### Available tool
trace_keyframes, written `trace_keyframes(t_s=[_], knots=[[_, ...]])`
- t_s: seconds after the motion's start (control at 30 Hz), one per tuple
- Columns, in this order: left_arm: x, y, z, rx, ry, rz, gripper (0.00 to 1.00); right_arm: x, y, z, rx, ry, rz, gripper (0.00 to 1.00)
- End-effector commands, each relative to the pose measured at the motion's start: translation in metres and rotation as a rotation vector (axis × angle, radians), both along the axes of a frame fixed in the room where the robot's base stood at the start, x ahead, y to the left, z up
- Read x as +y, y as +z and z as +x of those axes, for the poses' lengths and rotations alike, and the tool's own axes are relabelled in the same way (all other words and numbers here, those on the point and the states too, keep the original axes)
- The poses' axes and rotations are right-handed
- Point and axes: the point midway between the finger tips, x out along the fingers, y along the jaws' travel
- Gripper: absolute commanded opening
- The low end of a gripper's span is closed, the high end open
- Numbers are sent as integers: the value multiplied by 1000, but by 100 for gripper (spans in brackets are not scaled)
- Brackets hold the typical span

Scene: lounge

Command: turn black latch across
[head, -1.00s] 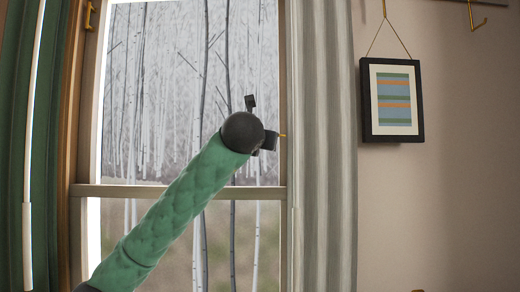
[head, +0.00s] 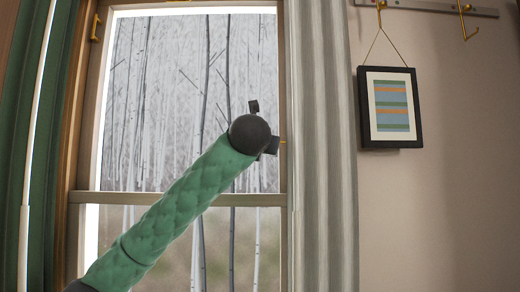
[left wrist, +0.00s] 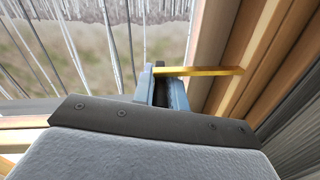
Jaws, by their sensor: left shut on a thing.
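A slim yellow-gold latch bar (left wrist: 215,71) sticks out from the wooden window frame in the left wrist view. I see no black latch. My left gripper (left wrist: 165,83) is shut on the bar's free end, with the fingertips around it. In the head view my left gripper (head: 271,146) is at the right side of the window, mostly hidden behind my dark wrist. Only a tiny gold bit of the latch (head: 283,142) shows beside it there. A similar gold latch (head: 95,27) stands on the window's upper left frame. My right gripper is not in view.
The window (head: 150,90) has a wooden cross rail (head: 120,198). A grey curtain (head: 322,150) hangs close to the right of my gripper, and a green curtain (head: 50,150) hangs at the left. A framed picture (head: 391,106) and hooks (head: 467,20) are on the right wall.

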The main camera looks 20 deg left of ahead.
Motion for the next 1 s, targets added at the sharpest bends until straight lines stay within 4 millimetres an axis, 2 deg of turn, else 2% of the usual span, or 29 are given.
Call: trace_keyframes(t_s=[0.13,0.17,0.23,0.5,0.63,1.0], knots=[[0,0,0,1,0,0,0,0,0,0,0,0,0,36],[0,0,0,1,0,0,20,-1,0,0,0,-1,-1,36],[0,0,0,1,0,0,34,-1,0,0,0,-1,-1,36],[0,0,0,0,0,0,34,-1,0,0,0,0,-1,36],[-1,0,-7,-1,0,0,34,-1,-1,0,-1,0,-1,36],[-10,-1,-60,-1,-1,-1,34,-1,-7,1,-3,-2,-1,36]])
